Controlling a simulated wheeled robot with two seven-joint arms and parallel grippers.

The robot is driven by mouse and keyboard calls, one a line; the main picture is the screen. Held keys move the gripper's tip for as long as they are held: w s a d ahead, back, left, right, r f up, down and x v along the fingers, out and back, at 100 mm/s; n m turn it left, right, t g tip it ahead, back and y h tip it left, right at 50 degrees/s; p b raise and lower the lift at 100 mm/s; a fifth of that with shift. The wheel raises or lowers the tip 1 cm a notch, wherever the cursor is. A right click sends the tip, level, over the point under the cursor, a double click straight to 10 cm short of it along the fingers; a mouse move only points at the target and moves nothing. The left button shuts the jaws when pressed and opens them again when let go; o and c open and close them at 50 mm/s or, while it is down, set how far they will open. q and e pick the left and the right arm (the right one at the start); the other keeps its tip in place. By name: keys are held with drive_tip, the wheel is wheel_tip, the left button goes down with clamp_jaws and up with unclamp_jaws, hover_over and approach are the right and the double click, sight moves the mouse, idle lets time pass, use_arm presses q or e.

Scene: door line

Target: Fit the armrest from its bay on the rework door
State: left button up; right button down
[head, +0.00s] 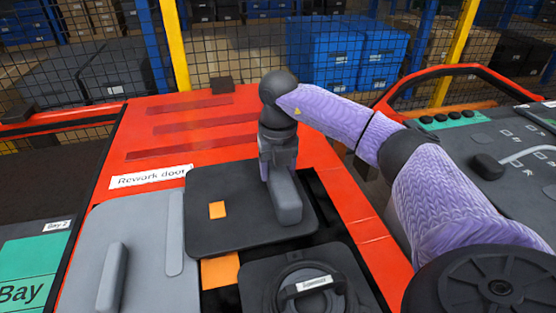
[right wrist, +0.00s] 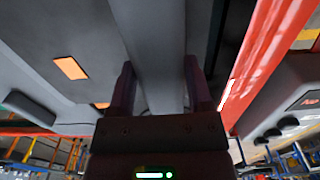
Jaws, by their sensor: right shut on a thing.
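The armrest (head: 235,222) is a dark grey panel with an orange square and a raised lighter grey bar. It lies flat over the upper middle of the red rework door (head: 345,190), with dark recess showing along its right side. I cannot tell whether it is seated or slightly above the door. My right gripper (head: 279,172) points down and is shut on the armrest's bar. In the right wrist view the fingers (right wrist: 160,88) stand either side of the bar, with the panel (right wrist: 60,45) to the left. My left gripper is not in view.
A grey panel with a handle (head: 145,250) is on the door's left. A round labelled part (head: 300,285) sits at the front, beside an orange patch (head: 221,270). A green Bay 2 surface (head: 30,265) is at left. Another red-framed door (head: 500,150) stands at right. Mesh fencing is behind.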

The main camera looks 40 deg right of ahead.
unclamp_jaws()
wheel_tip(320, 180, up, 9)
drive_tip(key=p, duration=0.3)
drive_tip(key=shift+r+p, duration=0.15)
drive_tip(key=shift+p, duration=0.15)
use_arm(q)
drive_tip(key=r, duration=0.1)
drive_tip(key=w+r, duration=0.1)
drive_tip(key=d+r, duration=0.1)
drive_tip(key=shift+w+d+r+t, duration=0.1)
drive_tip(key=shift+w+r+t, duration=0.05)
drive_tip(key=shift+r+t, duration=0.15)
use_arm(e)
drive_tip(key=shift+r, duration=0.25)
